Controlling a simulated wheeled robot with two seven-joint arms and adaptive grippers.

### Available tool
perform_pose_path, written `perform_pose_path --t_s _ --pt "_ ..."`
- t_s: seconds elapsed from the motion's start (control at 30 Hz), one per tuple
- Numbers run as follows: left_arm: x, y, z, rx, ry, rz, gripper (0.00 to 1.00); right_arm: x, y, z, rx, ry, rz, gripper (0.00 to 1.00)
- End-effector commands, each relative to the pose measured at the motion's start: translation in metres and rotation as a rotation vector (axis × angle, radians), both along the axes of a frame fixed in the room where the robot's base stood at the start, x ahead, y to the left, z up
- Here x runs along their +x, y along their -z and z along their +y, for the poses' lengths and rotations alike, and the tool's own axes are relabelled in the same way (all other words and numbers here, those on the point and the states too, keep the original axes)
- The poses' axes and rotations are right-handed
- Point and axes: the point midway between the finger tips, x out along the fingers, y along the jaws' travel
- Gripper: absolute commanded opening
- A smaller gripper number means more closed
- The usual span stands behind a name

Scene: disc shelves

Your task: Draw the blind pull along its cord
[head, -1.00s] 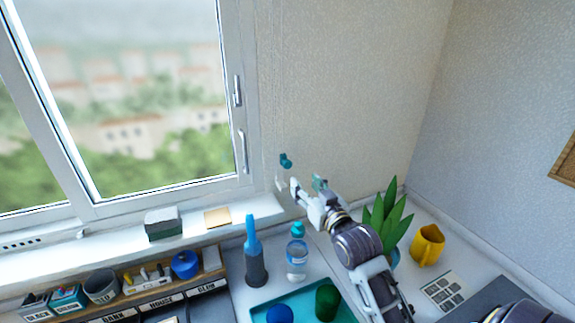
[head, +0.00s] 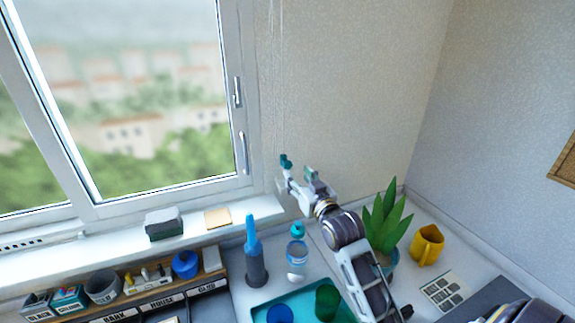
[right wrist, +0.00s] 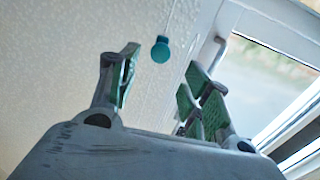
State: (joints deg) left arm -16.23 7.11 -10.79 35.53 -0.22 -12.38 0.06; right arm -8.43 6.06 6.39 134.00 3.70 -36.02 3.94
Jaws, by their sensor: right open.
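The blind pull (head: 286,161) is a small teal knob in front of the wall, just right of the window frame. In the right wrist view the pull (right wrist: 160,50) hangs upright on a thin pale cord (right wrist: 170,18). My right gripper (head: 296,175) is open, just below the pull in the head view. In the right wrist view its green-padded fingers (right wrist: 160,75) stand apart, with the pull in the gap between them, beyond or level with the tips. Contact cannot be told. My left gripper is not in view.
A potted plant (head: 386,222) and a yellow mug (head: 427,245) stand right of my right arm.

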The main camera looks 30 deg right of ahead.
Motion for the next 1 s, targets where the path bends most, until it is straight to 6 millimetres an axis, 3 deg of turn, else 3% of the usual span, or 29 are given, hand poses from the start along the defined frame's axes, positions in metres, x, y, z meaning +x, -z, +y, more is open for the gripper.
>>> perform_pose_path --t_s 0.4,1.0 --pt "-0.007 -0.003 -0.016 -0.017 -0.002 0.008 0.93 0.037 -0.001 -0.002 -0.001 0.000 -0.001 0.48" --pt "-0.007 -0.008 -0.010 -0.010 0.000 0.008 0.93 0.084 -0.001 -0.005 -0.001 0.000 -0.001 0.48"
